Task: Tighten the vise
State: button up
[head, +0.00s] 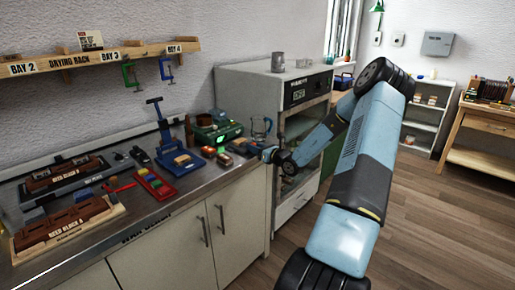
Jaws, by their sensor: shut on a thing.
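What looks like the vise (243,148) is a small dark thing with brown parts at the right front edge of the bench in the head view. My arm reaches in from the right, and my gripper (267,154) is at the front of it, at the bench edge. The gripper is small and partly hidden by my wrist. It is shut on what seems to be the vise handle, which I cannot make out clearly. I cannot tell how far apart the vise jaws are.
A grey cabinet (250,88) stands right behind my gripper. The wooden floor (430,215) at right is clear.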

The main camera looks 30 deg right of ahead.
jog(key=shift+d+r, duration=0.15)
jog(key=shift+d, duration=0.2)
jog(key=o, duration=0.7)
jog(key=shift+o, duration=0.3)
jog(key=shift+a, duration=0.15)
jog(key=v, duration=1.3)
jog(key=shift+s, duration=0.4)
